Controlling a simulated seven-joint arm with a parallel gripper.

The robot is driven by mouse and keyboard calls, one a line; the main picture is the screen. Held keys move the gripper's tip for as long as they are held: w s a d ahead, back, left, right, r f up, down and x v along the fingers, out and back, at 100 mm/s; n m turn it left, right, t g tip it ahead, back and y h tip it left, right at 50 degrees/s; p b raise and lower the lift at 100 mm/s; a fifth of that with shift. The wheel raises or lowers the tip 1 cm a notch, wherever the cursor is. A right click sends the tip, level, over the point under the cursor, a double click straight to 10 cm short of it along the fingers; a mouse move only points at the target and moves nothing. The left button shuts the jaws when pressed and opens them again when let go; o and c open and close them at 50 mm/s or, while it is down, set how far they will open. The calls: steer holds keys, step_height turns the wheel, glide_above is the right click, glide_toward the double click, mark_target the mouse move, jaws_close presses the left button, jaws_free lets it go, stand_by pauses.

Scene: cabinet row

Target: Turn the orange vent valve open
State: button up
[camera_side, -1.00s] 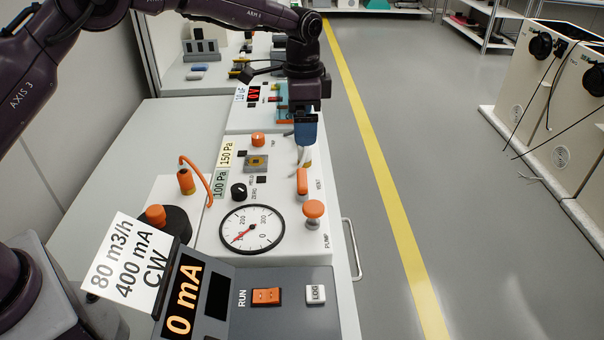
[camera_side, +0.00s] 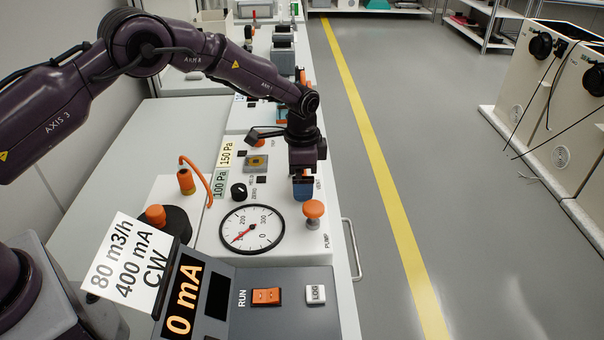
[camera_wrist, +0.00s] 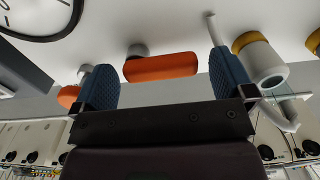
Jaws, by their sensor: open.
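The orange vent valve handle (camera_wrist: 160,67) shows in the wrist view as a rounded bar on a grey stem, set on the white panel. It lies between the two blue finger pads of my gripper (camera_wrist: 163,88), with a visible gap on each side. Its long side runs across from one finger toward the other. In the side view my gripper (camera_side: 303,188) points down over the VENT label and hides the valve. My gripper is open and holds nothing. I cannot tell how deep the fingers reach around the handle.
The orange pump knob (camera_side: 314,209) stands just in front of my gripper. A pipe with a yellow collar (camera_wrist: 262,60) is close to the right finger in the wrist view. A round gauge (camera_side: 252,229) and a black zero knob (camera_side: 239,191) are to the left on the panel.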

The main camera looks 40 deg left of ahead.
steer(key=c, duration=0.9)
steer(key=n, duration=0.3)
steer(key=s+n, duration=0.1)
steer(key=shift+a+n, duration=0.25)
steer(key=shift+n, duration=0.15)
steer(key=n, duration=0.3)
steer(key=shift+s+a+n, duration=0.1)
steer(key=shift+s+n, duration=0.2)
steer(key=shift+s, duration=0.05)
steer(key=n, duration=0.2)
steer(key=s+n, duration=0.1)
steer(key=n, duration=0.2)
steer(key=shift+r, duration=0.1)
steer(key=shift+s+d+n, duration=0.2)
steer(key=shift+n, duration=0.9)
steer(key=shift+s+d+n, duration=0.15)
steer(key=shift+n, duration=0.95)
